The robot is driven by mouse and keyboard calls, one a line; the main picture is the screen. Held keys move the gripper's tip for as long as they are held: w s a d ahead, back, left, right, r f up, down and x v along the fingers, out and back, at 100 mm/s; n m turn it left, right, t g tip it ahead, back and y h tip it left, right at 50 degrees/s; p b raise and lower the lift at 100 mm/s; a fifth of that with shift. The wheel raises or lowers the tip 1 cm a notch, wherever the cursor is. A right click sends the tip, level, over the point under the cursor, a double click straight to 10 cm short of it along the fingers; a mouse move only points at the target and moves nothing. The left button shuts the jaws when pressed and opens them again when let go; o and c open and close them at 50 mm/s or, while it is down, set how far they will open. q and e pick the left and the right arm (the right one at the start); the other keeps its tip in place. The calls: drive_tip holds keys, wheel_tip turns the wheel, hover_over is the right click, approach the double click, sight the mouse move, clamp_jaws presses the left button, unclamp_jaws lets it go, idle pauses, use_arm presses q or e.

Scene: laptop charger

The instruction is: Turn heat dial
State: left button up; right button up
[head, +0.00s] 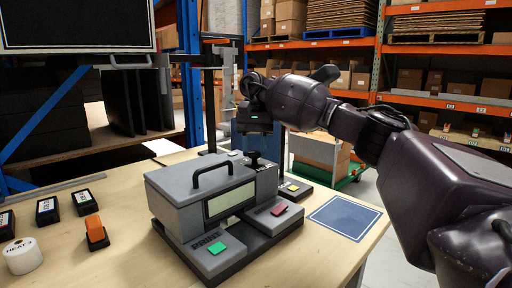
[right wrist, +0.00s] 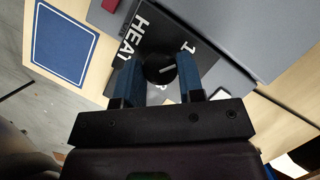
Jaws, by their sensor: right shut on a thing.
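The heat dial (head: 255,160) is a black knob on the right end of a grey machine (head: 170,195) with a carry handle on top. In the right wrist view the round dial (right wrist: 161,69) has a light pointer line and sits on a black panel (right wrist: 178,42) lettered "HEAT". My right gripper (right wrist: 160,75) has its two blue fingers shut on the dial, one on each side. In the head view my right gripper (head: 254,146) comes down over the dial from above. My left gripper is not in view.
The machine has a green button (head: 217,248) and a red button (head: 279,210). A blue mat (head: 344,217) lies right of it. An orange block (head: 95,230), a white roll (head: 22,256) and small dark boxes (head: 47,209) stand at the left. A screen (head: 78,24) hangs above.

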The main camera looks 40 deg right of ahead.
drive_tip(key=shift+r+n, duration=0.1)
drive_tip(key=shift+n, duration=0.2)
drive_tip(key=o, duration=0.8)
drive_tip(key=shift+c, duration=0.2)
drive_tip(key=shift+o, duration=0.7)
